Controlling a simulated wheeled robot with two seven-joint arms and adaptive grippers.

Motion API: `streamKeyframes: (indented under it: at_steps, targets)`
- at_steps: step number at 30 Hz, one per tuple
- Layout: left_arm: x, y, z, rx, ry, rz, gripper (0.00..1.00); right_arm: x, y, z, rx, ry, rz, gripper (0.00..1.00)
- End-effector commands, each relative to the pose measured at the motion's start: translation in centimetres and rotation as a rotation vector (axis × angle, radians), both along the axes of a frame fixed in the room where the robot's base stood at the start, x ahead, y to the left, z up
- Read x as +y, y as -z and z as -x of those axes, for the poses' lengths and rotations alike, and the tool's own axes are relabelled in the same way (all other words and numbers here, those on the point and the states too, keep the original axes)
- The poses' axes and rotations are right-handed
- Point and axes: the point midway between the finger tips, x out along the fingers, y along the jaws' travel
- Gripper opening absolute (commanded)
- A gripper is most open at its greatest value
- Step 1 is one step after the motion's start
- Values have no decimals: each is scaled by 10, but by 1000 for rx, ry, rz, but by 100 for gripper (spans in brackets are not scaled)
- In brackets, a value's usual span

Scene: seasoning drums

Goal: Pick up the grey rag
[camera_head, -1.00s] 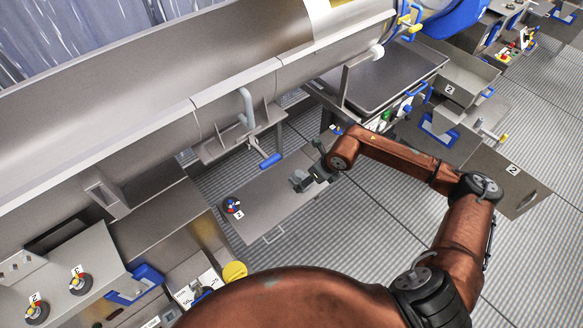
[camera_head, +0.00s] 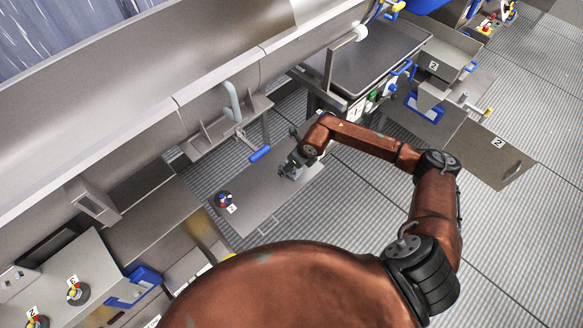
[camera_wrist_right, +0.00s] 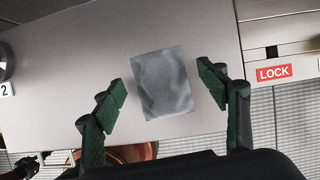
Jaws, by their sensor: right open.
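The grey rag (camera_wrist_right: 163,83) is a flat, roughly square, slightly creased cloth lying on a grey metal panel (camera_wrist_right: 60,60). In the right wrist view it lies between the two spread dark green fingers of my right gripper (camera_wrist_right: 163,90), with clear gaps on both sides. My right gripper is open and holds nothing. In the head view my right gripper (camera_head: 292,163) is over the far right part of the panel (camera_head: 262,195); the rag is hard to tell from the gripper there.
A round knob (camera_head: 223,201) with coloured parts sits on the panel's left part. A blue-ended handle (camera_head: 259,153) hangs close beside my right gripper under the long metal drum (camera_head: 200,70). A LOCK label (camera_wrist_right: 274,72) is on the adjoining metal surface. Ribbed floor is open at right.

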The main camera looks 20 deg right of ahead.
Motion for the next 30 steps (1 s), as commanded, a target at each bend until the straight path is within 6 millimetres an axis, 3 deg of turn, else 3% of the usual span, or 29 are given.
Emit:
streamKeyframes:
  at_steps: [5,16,25,30]
  targets:
    - [-1,-1,-16,-21,4,1,0,-1,1,0,0,0,0,67]
    - [0,0,5,5,-1,-1,0,-1,0,1,0,2,-1,43]
    - [0,0,5,6,-1,-1,0,-1,0,1,1,2,1,23]
    - [0,0,1,1,0,0,0,-1,0,1,0,2,-1,23]
